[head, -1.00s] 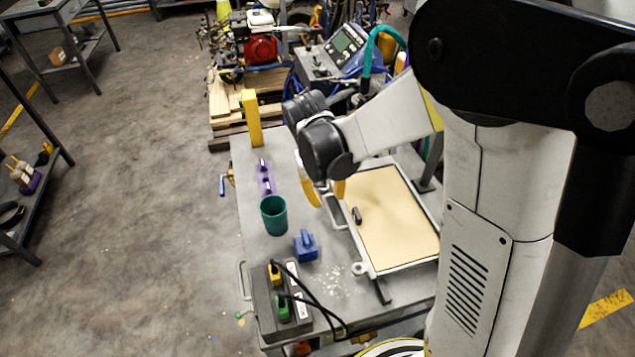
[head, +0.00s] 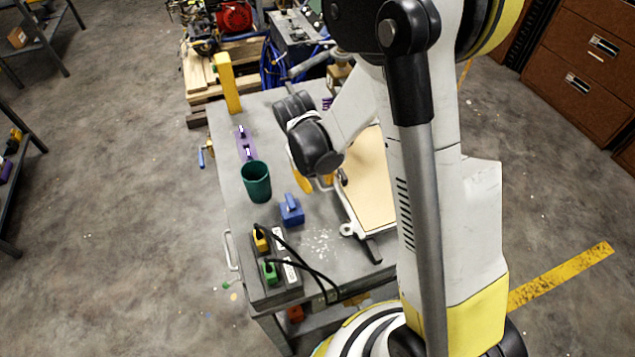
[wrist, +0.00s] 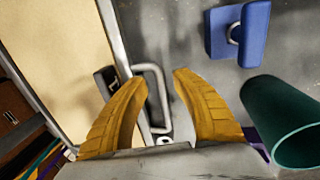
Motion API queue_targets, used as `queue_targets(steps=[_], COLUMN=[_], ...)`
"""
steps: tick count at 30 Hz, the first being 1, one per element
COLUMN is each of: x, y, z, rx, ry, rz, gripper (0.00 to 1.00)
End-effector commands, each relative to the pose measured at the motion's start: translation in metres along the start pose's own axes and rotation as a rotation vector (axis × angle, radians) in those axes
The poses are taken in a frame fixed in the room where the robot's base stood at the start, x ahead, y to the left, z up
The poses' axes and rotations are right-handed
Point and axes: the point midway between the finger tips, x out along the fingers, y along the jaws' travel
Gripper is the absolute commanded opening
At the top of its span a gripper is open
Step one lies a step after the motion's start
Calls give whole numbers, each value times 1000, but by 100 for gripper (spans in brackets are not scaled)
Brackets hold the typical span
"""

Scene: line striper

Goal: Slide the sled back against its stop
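I take the sled to be the flat framed tan board (head: 373,185) lying on the grey bench; in the wrist view its tan surface (wrist: 60,55) fills the left. A pale metal loop handle (wrist: 151,88) stands by its edge, beside a small dark block (wrist: 106,82). My gripper (head: 316,183) is over the board's left edge. In the wrist view my gripper (wrist: 163,85) has its two yellow fingers spread, with the handle showing between them and no visible grip on it. My arm hides much of the board, and I cannot make out the stop.
On the bench (head: 290,265), a teal cup (head: 256,185) and a blue block with a handle (head: 291,212) stand left of my gripper. A purple piece (head: 245,145), a yellow post (head: 228,85) and a cabled socket box (head: 272,265) line the left side.

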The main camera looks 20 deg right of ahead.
Motion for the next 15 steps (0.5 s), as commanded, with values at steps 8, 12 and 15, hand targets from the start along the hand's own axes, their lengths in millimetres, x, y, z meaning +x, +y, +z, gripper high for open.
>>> queue_targets(steps=[8,12,15], x=[0,0,0], y=[0,0,0], z=[0,0,0], rx=[0,0,0], ry=[0,0,0], rz=[0,0,0], gripper=[0,0,0])
